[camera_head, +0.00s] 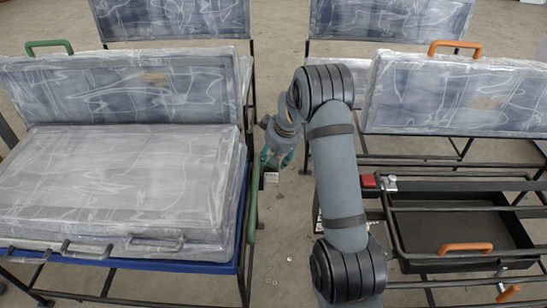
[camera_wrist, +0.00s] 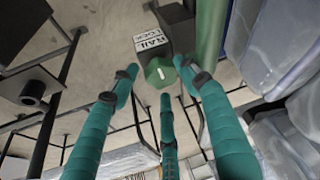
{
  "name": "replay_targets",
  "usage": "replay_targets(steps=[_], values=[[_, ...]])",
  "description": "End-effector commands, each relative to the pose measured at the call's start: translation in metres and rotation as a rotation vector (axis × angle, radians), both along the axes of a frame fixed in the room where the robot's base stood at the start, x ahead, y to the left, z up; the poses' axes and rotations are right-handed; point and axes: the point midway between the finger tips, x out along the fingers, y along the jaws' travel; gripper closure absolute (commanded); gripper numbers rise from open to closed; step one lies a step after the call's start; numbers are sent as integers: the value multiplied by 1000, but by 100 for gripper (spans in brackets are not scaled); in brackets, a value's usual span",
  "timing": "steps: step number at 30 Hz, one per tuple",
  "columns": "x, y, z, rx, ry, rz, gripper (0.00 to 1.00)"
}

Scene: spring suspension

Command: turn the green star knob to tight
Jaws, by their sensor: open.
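The green star knob (camera_wrist: 160,73) shows in the wrist view with a short white mark on its face. It sits on a dark block (camera_wrist: 152,38) with a white label reading "RAIL LOCK". I cannot tell whether any finger touches the knob. In the head view my gripper (camera_head: 279,150) points down in the gap between the seat frames. I cannot make out the knob there.
Plastic-wrapped seats (camera_head: 110,180) on a blue-edged frame stand left. A green bar (camera_head: 253,205) runs along their side, close to my gripper. Floor shows between the frames.

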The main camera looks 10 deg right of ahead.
Motion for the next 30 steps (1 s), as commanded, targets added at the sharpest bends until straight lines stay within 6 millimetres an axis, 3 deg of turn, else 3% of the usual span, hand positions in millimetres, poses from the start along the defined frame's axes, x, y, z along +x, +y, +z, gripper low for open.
replay_targets(steps=[8,21,30], values=[[-2,7,4,4,3,7,47],[-23,-5,60,2,-2,2,47],[-30,-8,74,2,2,0,47]])
